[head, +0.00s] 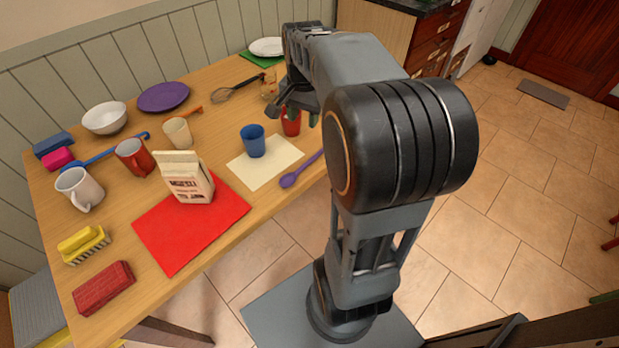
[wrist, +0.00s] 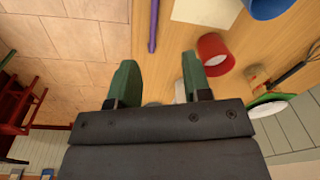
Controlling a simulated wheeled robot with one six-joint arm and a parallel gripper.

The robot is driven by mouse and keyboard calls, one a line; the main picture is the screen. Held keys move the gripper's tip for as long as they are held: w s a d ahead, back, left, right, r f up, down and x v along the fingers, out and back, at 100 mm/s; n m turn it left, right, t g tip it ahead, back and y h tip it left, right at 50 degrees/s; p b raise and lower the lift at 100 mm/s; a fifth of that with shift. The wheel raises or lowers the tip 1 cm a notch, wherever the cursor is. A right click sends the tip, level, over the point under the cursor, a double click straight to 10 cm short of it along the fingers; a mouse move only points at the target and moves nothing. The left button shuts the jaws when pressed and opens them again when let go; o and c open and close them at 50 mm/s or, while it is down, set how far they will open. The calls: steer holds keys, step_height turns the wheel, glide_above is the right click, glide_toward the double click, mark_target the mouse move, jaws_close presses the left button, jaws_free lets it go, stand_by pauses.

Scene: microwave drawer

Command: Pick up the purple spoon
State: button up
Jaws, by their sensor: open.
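The purple spoon (head: 289,179) lies on the table near its front edge, its bowl toward the cream sheet and its handle running up and right until my arm hides it. In the wrist view only part of the purple spoon's handle (wrist: 153,26) shows at the top edge, ahead of the fingertips and roughly in line with the gap between them. My gripper (head: 299,113) is open and empty, with green fingers, above the table by the red cup (head: 291,126). In the wrist view my gripper (wrist: 158,62) spans the table edge; the spoon is not between its fingers.
A blue cup (head: 254,143) stands on the cream sheet (head: 262,171), left of the spoon. The red cup (wrist: 214,55) is close to the right finger in the wrist view. Open floor lies beyond the table edge.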

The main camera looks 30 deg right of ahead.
steer(key=w+d+f+m+b, duration=0.1)
steer(key=d+f+m+b, duration=0.15)
steer(key=d+f, duration=0.25)
steer(key=b, duration=0.1)
glide_above(316, 155)
steer(key=shift+m+g, duration=0.4)
steer(key=shift+m, duration=0.05)
steer(key=f, duration=0.6)
steer(key=shift+w+d, duration=0.1)
steer(key=shift+d, duration=0.1)
steer(key=shift+a+f+b, duration=0.15)
steer(key=shift+f+b, duration=0.65)
steer(key=shift+f, duration=2.25)
steer(key=shift+c, duration=0.4)
jaws_close()
